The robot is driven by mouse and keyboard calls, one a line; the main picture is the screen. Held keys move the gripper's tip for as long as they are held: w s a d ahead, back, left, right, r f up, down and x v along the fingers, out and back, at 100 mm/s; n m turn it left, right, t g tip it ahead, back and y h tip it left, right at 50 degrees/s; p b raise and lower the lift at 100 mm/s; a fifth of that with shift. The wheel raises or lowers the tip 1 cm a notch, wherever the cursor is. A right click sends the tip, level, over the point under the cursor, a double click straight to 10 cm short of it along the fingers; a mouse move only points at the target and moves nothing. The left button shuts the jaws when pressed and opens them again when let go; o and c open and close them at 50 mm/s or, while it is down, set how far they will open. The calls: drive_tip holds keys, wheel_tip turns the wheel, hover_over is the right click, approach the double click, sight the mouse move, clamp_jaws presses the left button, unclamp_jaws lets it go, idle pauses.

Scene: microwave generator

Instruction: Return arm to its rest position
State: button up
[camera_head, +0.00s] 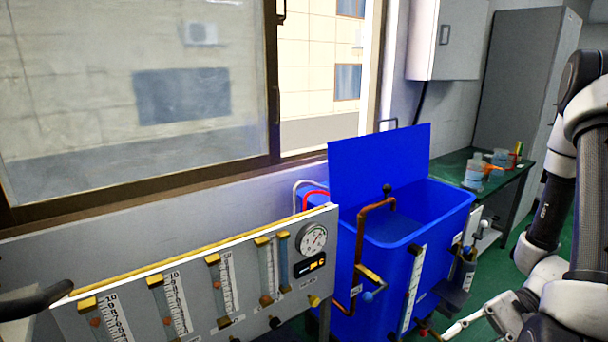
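My arm, white and black, fills the right edge of the view, folded with its links running down from the upper right corner. Its lower end, where my gripper (497,314) seems to be, sits at the lower right, just right of the blue tank (390,270). The bottom edge of the picture cuts this part off. The fingertips do not show clearly, and I see nothing held.
A grey flowmeter panel (190,300) with a round gauge (312,239) stands left of the tank. The tank's blue lid (378,165) is raised. A green bench (510,178) with bottles and a grey cabinet (527,75) stand behind. A window (130,90) fills the left.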

drive_tip(key=d+r+n+t+h, duration=0.1)
drive_tip(key=d+r+n+h, duration=0.4)
drive_tip(key=r, duration=0.5)
drive_tip(key=d+r+n+t+h, duration=0.15)
drive_tip(key=d+r+h, duration=0.25)
drive_tip(key=r+h, duration=0.4)
drive_tip(key=a+r+n+t, duration=0.3)
drive_tip(key=r+t, duration=0.1)
drive_tip(key=r, duration=0.4)
drive_tip(key=shift+s+a+r+y, duration=0.25)
drive_tip(key=shift+a+r+y, duration=0.05)
drive_tip(key=shift+r+y, duration=0.1)
drive_tip(key=shift+f, duration=0.1)
